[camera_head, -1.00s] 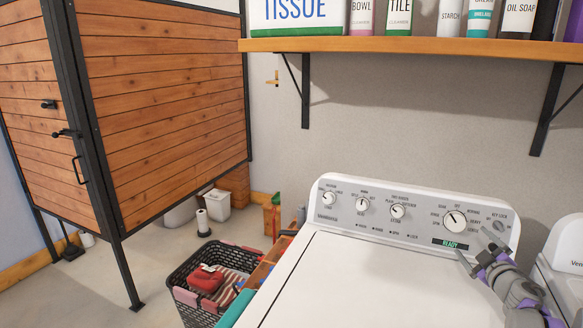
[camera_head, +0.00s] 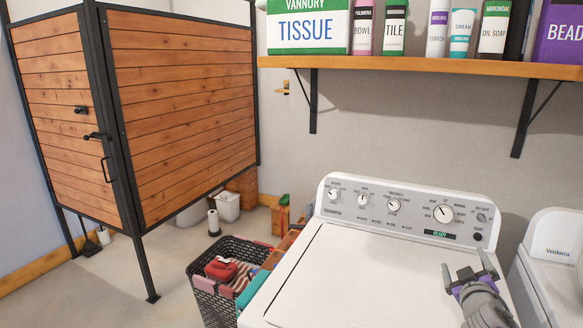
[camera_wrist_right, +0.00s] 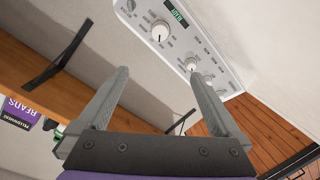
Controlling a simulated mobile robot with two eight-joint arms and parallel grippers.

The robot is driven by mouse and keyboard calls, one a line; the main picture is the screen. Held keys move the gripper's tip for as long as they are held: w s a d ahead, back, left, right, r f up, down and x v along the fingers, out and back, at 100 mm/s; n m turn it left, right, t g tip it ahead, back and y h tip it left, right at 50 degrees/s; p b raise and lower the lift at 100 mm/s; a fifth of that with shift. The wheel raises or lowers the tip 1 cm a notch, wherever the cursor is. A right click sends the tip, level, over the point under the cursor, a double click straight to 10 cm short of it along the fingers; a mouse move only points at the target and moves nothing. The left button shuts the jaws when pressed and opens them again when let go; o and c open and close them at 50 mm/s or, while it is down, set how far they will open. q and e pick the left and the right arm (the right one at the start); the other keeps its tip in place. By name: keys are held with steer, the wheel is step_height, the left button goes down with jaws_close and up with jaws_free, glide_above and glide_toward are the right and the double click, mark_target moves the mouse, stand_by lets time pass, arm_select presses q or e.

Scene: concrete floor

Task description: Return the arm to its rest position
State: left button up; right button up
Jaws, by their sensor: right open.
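My right gripper (camera_head: 467,272) is in the lower right of the head view, over the right part of the white washer's lid (camera_head: 360,270). Its two fingers are apart with nothing between them. In the right wrist view the open gripper (camera_wrist_right: 160,100) points toward the washer's control panel (camera_wrist_right: 185,40), with bare wall between the fingers. The control panel (camera_head: 400,212) has several knobs and a green lit display (camera_head: 440,233). My left gripper is not in view.
A wooden shelf (camera_head: 420,66) with bottles and boxes hangs above the washer. A second white machine (camera_head: 550,262) stands at right. A dark laundry basket (camera_head: 205,290) is on the floor at left, near a wooden partition (camera_head: 180,110). The air above the lid's left part is clear.

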steer(key=s+a+f+m+g+y+p, duration=0.1)
steer(key=s+a+f+g+y+p, duration=0.2)
steer(key=s+a+f, duration=0.4)
steer(key=s+a+f+m+g+y+p, duration=0.1)
steer(key=s+a+f+g+y+p, duration=0.2)
steer(key=s+a, duration=1.8)
step_height(320, 180, down, 5)
steer(key=g+y, duration=0.1)
steer(key=g, duration=0.2)
steer(key=shift+s+a+m, duration=0.3)
steer(key=shift+m, duration=0.1)
steer(key=shift+d, duration=0.1)
